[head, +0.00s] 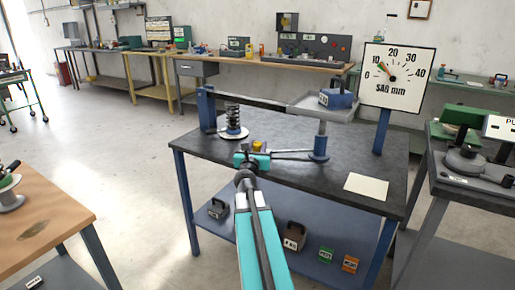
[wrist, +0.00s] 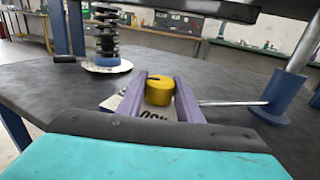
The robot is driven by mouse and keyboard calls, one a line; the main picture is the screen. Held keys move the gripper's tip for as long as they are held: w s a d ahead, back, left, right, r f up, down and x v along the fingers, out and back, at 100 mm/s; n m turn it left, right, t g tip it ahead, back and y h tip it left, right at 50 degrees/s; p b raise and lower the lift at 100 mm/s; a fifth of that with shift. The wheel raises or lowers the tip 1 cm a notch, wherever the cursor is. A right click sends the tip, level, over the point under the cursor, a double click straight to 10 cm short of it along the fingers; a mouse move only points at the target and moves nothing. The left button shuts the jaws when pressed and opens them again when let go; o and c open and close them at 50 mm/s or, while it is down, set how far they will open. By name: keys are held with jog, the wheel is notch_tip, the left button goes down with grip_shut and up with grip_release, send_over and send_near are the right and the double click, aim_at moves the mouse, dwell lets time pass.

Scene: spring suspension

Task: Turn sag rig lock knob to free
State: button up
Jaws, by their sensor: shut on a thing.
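The yellow lock knob (wrist: 160,92) stands on the dark rig table (wrist: 230,70), with a dark slot line on its top. My gripper (wrist: 159,88) is shut on it, with a purple finger on each side. A pale label plate (wrist: 150,114) lies under the knob; its lettering is partly covered and I cannot read it. In the head view the knob (head: 257,146) shows just beyond my gripper (head: 252,155). The coil spring (head: 233,119) stands upright on a white disc behind the knob. The sag dial (head: 397,76) reads near 10 mm.
A tray (head: 300,105) carrying a blue weight (head: 336,99) sits above a blue post (head: 318,147) to the right. A beam (head: 255,99) crosses above the spring. A thin rod (wrist: 232,103) runs right from the knob. A paper sheet (head: 366,187) lies near the front edge.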

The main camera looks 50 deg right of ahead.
jog(key=shift+w+m+g+h+b, duration=0.1)
jog(key=shift+m+g+h+b, duration=0.2)
jog(key=shift+m+g+h, duration=0.7)
jog(key=shift+w+m+g+h+b, duration=0.1)
jog(key=shift+m+g+h+b, duration=0.2)
jog(key=shift+m+g, duration=1.25)
jog(key=shift+s+m+g, duration=0.1)
jog(key=shift+m+g, duration=0.35)
jog(key=shift+g, duration=1.4)
jog(key=shift+s+r+g, duration=0.1)
jog(key=shift+g, duration=0.2)
jog(key=o, duration=1)
jog(key=shift+o, duration=0.2)
jog(key=shift+a, duration=0.1)
jog(key=a, duration=1.3)
jog(key=shift+s+a, duration=0.2)
jog(key=shift+a, duration=0.1)
